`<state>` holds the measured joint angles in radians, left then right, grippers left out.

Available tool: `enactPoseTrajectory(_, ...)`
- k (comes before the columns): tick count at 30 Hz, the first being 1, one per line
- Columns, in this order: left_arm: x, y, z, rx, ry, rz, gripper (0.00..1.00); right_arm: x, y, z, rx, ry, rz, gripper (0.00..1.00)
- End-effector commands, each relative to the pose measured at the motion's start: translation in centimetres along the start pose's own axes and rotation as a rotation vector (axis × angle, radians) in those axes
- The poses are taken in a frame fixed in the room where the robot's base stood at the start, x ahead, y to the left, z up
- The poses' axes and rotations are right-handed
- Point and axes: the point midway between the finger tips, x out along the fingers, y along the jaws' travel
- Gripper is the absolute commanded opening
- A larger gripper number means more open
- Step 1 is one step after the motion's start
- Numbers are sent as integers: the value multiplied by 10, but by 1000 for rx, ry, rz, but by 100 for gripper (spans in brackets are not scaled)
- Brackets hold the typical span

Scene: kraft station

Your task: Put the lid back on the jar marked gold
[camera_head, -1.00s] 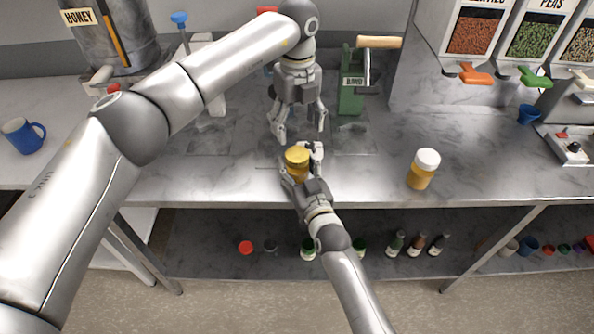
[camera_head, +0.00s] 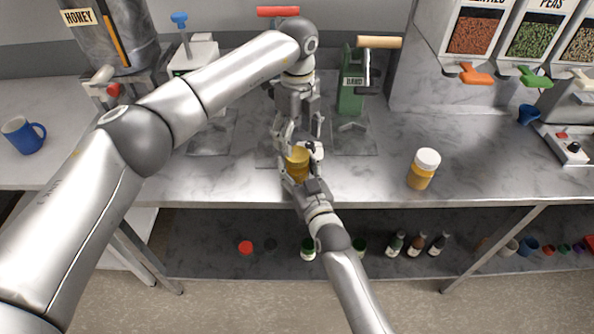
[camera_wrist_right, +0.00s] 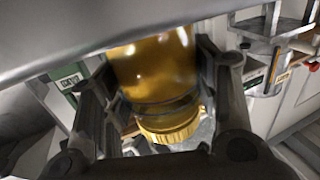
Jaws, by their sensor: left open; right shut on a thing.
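A clear jar with amber contents (camera_head: 297,173) stands near the counter's front edge. My right gripper (camera_head: 304,168) is shut on its sides. In the right wrist view the jar (camera_wrist_right: 155,65) fills the space between the fingers. A ribbed gold lid (camera_wrist_right: 170,132) is at the jar's mouth end there; I cannot tell whether it is fully seated. My left gripper (camera_head: 299,138) is open, pointing down over the jar's top, and its fingers partly hide the lid in the head view. No marking on the jar is readable.
A white-lidded amber jar (camera_head: 423,169) stands to the right on the counter (camera_head: 370,185). A green press (camera_head: 352,85) is behind the grippers. A blue mug (camera_head: 22,136) is at far left, and dispensers (camera_head: 480,35) are at back right. Bottles stand on the lower shelf.

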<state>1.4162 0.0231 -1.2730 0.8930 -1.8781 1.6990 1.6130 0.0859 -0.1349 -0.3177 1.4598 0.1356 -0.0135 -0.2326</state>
Motion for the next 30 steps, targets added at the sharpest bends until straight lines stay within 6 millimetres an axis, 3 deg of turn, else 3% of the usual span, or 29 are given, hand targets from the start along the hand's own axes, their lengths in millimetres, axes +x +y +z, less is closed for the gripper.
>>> enactPoseTrajectory(3,20,0,0,0,2,2,69,0,0,1,1,-3,0,0)
enactPoseTrajectory(9,42,0,0,1,1,0,69,0,0,1,1,-3,0,0)
enactPoseTrajectory(21,48,0,0,1,0,-1,69,0,0,1,1,-3,0,0)
enactPoseTrajectory(30,48,0,0,1,0,-1,31,0,0,1,1,-3,0,0)
